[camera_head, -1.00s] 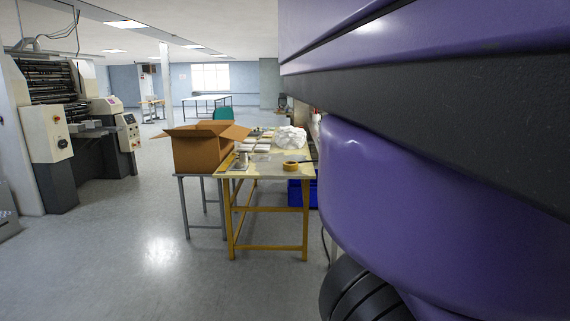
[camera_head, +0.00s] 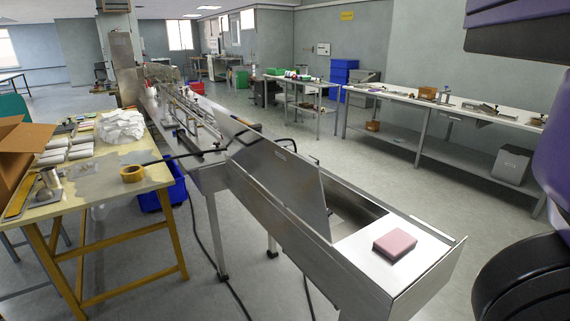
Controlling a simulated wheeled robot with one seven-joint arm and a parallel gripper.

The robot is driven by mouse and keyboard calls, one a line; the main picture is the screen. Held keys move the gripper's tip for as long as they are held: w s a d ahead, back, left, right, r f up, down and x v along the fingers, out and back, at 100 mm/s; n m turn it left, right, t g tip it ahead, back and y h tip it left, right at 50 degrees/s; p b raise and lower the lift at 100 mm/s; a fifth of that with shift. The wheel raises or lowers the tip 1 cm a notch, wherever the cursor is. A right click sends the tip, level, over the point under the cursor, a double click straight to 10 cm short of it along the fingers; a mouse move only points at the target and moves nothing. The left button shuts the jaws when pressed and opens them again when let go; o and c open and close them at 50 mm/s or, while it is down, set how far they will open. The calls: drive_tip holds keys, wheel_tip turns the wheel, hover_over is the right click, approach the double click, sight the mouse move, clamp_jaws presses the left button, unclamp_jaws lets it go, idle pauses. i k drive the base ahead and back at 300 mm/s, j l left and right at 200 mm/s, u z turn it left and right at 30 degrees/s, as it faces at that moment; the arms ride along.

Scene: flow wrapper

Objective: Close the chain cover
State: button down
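The chain cover (camera_head: 282,172) is a grey metal panel on the long steel conveyor of the flow wrapper (camera_head: 345,262). It stands raised and tilted along the conveyor's left side, with a dark open channel (camera_head: 352,205) beside it on the right. A pink box (camera_head: 394,244) lies on the flat near end of the conveyor, right of the channel. My gripper is not in view. Purple and black parts of my own body fill the right edge.
A yellow-legged table (camera_head: 95,180) with a tape roll (camera_head: 132,173), plastic wrap and white stacks stands left of the conveyor. A cardboard box (camera_head: 20,150) is at the far left. A long bench (camera_head: 450,105) runs along the right wall. Floor between bench and conveyor is clear.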

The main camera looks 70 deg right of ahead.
sight(296, 180)
drive_tip(key=z, duration=1.2)
